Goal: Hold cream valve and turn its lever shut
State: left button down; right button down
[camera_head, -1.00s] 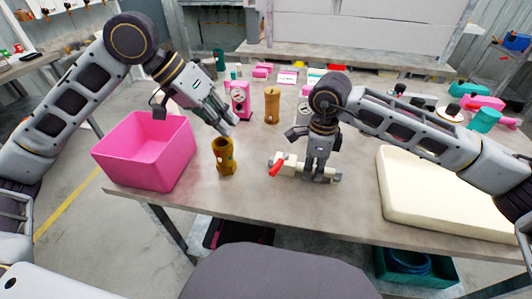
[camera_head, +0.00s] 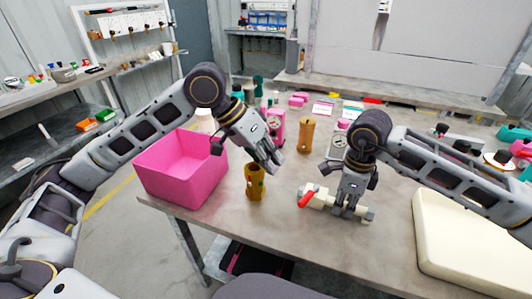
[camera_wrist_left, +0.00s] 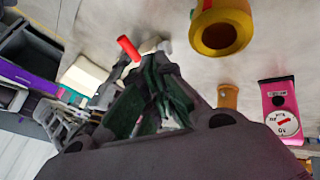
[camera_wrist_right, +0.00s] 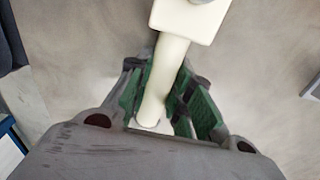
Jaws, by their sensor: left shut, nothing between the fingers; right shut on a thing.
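The cream valve (camera_head: 319,198) lies on the table in front of me, its pipe running left to right. Its red lever (camera_head: 307,199) sticks out at the left end, slanting toward the table's front edge; it also shows in the left wrist view (camera_wrist_left: 129,48). My right gripper (camera_head: 347,212) points down and is shut on the valve's pipe, right of the lever. In the right wrist view the cream pipe (camera_wrist_right: 165,80) runs between the green finger pads. My left gripper (camera_head: 275,168) is shut and empty, above the table and up-left of the lever, near the brass cylinder.
A brass cylinder (camera_head: 255,182) stands left of the valve, close to my left gripper. A pink bin (camera_head: 180,172) is at the table's left edge. A tan cylinder (camera_head: 306,135) and pink gauge block (camera_head: 277,126) stand behind. A cream slab (camera_head: 470,243) lies right.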

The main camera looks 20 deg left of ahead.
aim_at(306, 195)
pick_arm(q)
jog(key=x, duration=0.2)
jog(key=d+x, duration=0.1)
jog(key=x, duration=0.3)
jog(key=shift+s+d, duration=0.35)
jog(key=shift+s+d+f, duration=0.1)
jog(key=shift+s+d, duration=0.05)
jog(key=shift+d, duration=0.3)
jog(key=shift+s+d+f, duration=0.1)
jog(key=shift+s+d, duration=0.1)
jog(key=shift+d, duration=0.25)
jog(key=shift+d, duration=0.1)
jog(key=shift+s+d, duration=0.55)
jog(key=shift+a, duration=0.2)
